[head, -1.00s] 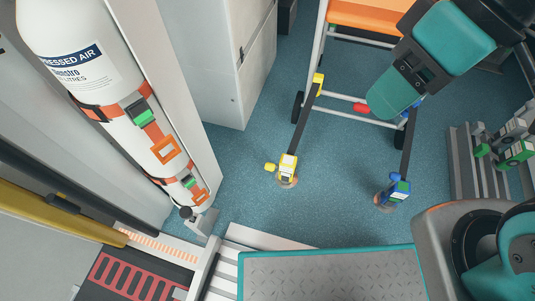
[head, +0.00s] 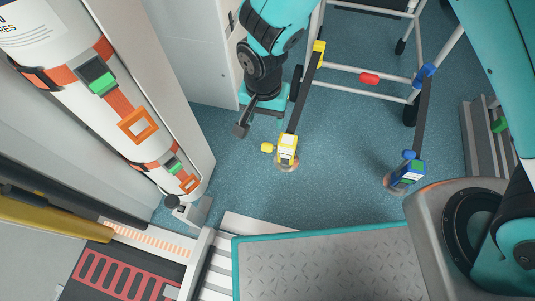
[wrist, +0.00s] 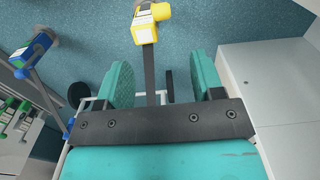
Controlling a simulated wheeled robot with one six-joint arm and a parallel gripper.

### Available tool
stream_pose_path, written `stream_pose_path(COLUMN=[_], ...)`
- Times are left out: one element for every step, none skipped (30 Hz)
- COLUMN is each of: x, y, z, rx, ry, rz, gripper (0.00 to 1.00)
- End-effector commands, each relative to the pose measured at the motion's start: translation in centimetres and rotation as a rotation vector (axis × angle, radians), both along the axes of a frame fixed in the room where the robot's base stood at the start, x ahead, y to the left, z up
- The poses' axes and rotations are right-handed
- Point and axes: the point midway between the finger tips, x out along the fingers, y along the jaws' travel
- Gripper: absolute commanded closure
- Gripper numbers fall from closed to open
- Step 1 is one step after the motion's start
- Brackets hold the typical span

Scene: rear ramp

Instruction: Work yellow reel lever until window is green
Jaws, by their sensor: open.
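The yellow reel (head: 287,149) stands on the blue floor, and a dark strap runs from it up to a yellow fitting on the wheeled frame. Its yellow lever (head: 267,147) sticks out to the left in the head view. In the wrist view, the reel (wrist: 146,28) is at the top centre with the lever (wrist: 161,11) at its upper right. The window's colour is too small to tell. My gripper (head: 263,106) is above and left of the reel in the head view, apart from it. In the wrist view, its teal fingers (wrist: 161,80) are open and empty.
A blue reel (head: 408,172) with its own strap stands to the right. The wheeled frame (head: 345,67) with a red piece is behind. A white cabinet (head: 190,50) and strapped air cylinders (head: 75,85) stand left. A grey plate (head: 325,265) lies in front.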

Motion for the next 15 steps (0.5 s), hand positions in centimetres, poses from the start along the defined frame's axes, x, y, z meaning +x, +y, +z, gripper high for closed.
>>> stream_pose_path(x=[0.0,0.0,0.0,0.0,0.0,0.0,0.0,0.0,-0.1,-0.1,-0.1,-0.1,-0.1,-0.1,-0.1], y=[0.2,0.2,0.2,0.2,0.2,0.2,0.2,0.2,0.2,0.2,0.2,0.1,0.1,0.1,0.1], z=[-1.0,-1.3,-1.8,-2.1,-2.5,-3.1,-3.6,-4.3,-5.1,-5.8,-6.6,-7.5,-8.2,-8.9,-9.9], rx=[-0.007,-0.01,-0.012,-0.013,-0.013,-0.013,-0.012,-0.013,-0.013,-0.013,-0.013,-0.013,-0.012,-0.012,-0.013], ry=[-0.002,-0.002,-0.002,-0.003,-0.003,-0.003,-0.002,-0.002,-0.002,-0.002,-0.001,-0.001,-0.002,-0.002,-0.001], rz=[-0.011,-0.016,-0.019,-0.021,-0.022,-0.021,-0.021,-0.021,-0.02,-0.02,-0.02,-0.02,-0.02,-0.02,-0.02], gripper=[0.39,0.39,0.39,0.39,0.39,0.39,0.39,0.39,0.39,0.39,0.39,0.39,0.39,0.39,0.39])
